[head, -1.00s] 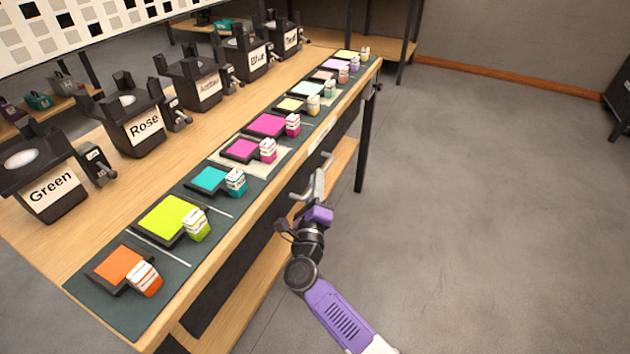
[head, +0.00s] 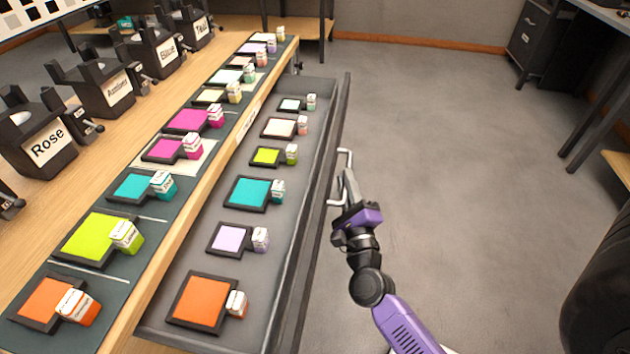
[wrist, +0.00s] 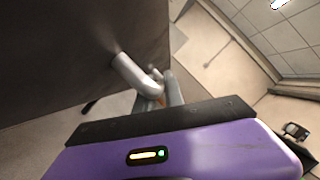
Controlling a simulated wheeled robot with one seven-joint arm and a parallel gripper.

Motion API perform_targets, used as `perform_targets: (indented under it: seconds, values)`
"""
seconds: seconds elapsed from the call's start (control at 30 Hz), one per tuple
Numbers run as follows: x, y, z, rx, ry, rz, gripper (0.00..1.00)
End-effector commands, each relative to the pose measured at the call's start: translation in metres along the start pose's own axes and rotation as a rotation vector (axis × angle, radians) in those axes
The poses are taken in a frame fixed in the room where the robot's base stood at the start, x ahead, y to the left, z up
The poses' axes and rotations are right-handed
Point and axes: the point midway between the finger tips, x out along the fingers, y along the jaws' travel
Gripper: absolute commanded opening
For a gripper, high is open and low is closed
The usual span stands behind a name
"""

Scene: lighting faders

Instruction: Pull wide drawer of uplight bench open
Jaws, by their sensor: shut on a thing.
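The wide drawer (head: 290,215) of the uplight bench stands pulled out from under the wooden bench top (head: 187,245). Its grey floor shows, with several framed color gels and small labelled blocks on it. The drawer's silver bar handle (head: 345,160) is on its dark outer front. My gripper (head: 347,190) is at the handle, shut on it. In the wrist view, the bent handle (wrist: 135,76) comes out of the dark drawer front (wrist: 75,50) and runs to my gripper (wrist: 165,95); the exact contact is partly hidden by the gripper body.
Black lamp housings (head: 40,140) with name labels stand along the bench top. A dark strip (head: 115,215) there holds more gels and blocks. Open grey floor (head: 450,150) lies right of the drawer. A dark desk cabinet (head: 535,38) stands at the upper right, a black rounded object (head: 600,290) at the lower right.

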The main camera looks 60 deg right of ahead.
Motion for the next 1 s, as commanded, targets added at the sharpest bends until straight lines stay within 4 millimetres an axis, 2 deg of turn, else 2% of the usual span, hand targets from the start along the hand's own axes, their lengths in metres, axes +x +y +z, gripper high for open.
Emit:
perform_targets:
  seconds: [0.03, 0.2, 0.4, 0.9, 0.93, 0.97, 1.0]
  values:
    - [-0.006, -0.002, -0.011, -0.003, 0.0, 0.003, 0.0]
    - [-0.015, -0.018, -0.032, -0.003, -0.001, 0.004, 0.0]
    - [-0.021, -0.03, -0.047, -0.001, -0.001, 0.004, 0.0]
    - [-0.022, -0.035, -0.051, 0.001, -0.001, 0.004, 0.0]
    - [-0.022, -0.035, -0.051, 0.001, -0.001, 0.004, 0.15]
    - [-0.022, -0.035, -0.051, 0.001, -0.001, 0.004, 0.2]
    - [-0.022, -0.035, -0.051, 0.001, -0.001, 0.003, 0.22]
